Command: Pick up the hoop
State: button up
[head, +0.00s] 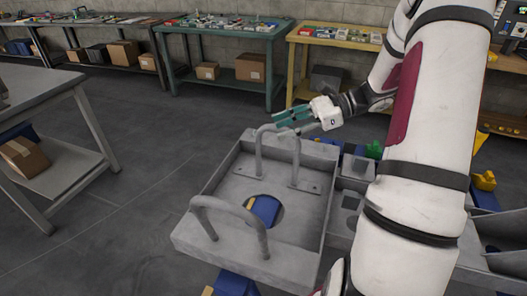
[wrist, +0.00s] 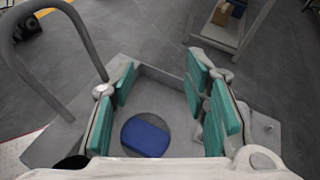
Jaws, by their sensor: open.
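Two grey hoops stand on a grey tray-like chassis (head: 222,238) in the head view: a near hoop (head: 231,206) and a far hoop (head: 259,152). The frames do not show which is the task's hoop. My gripper (head: 285,117), with teal finger pads, is at the top of the far hoop; I cannot tell whether it touches. In the wrist view my gripper (wrist: 160,88) is open, with no hoop visible between the pads. A large grey hoop (wrist: 88,48), seemingly the near one, stands left of them. The chassis (wrist: 170,80) lies below.
A blue object (head: 264,208) shows through the chassis's round hole. More chassis parts and yellow pieces (head: 484,181) are at right. A grey table (head: 45,88) stands at left. Green (head: 222,33) and yellow (head: 340,42) benches line the back.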

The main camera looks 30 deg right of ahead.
aim_at(283, 129)
jog(key=d+f+m+t+b, duration=0.3)
jog(key=d+f+m+t, duration=0.6)
jog(key=d, duration=0.5)
jog(key=shift+n+g+h, duration=0.5)
jog(key=shift+g+h, duration=0.1)
jog(key=x, duration=0.8)
jog(key=shift+w+d+f, duration=0.1)
jog(key=shift+w+f, duration=0.05)
jog(key=shift+f, duration=0.25)
jog(key=shift+r+x, duration=0.15)
jog(key=shift+x, duration=1.3)
jog(key=shift+r+x, duration=0.1)
jog(key=shift+x, duration=1.35)
jog(key=shift+w+d, duration=0.15)
jog(key=shift+d, duration=0.05)
grip_shut()
jog(key=shift+r, duration=0.1)
